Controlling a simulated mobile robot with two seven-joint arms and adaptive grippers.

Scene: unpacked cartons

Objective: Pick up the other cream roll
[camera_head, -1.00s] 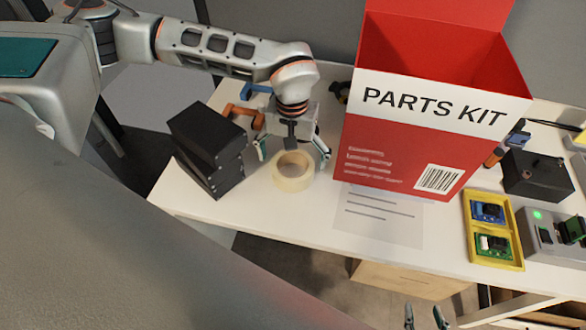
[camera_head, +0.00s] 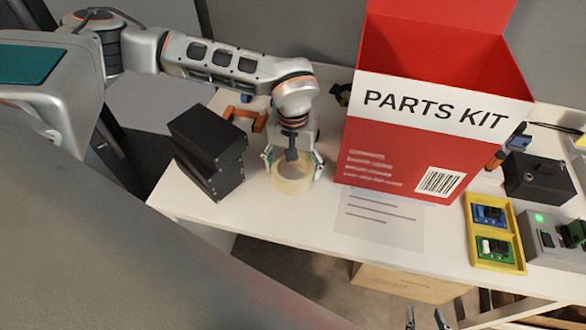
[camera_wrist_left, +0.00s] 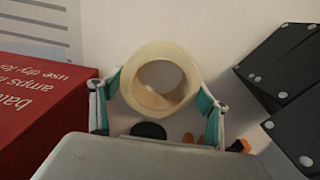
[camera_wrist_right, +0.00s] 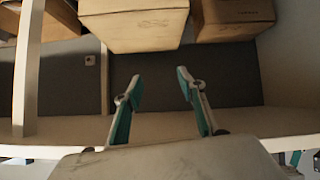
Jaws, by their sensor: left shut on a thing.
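The cream roll (camera_head: 292,180) is a ring of cream tape on the white table, between the black boxes and the red carton. My left gripper (camera_head: 293,172) reaches down over it with a finger on each side. In the left wrist view the cream roll (camera_wrist_left: 160,98) sits between the teal-padded fingertips (camera_wrist_left: 160,92), which press against its outer sides. I cannot tell whether it is lifted off the table. My right gripper (camera_wrist_right: 160,85) is open and empty; its fingertips (camera_head: 426,318) show at the bottom edge of the head view, beyond the table's front edge.
The tall open red PARTS KIT carton (camera_head: 410,155) stands close to the right of the roll. Stacked black boxes (camera_head: 210,150) stand close to the left. An orange part (camera_head: 247,117) lies behind. A paper sheet (camera_head: 380,218) and a yellow tray (camera_head: 515,262) lie to the right.

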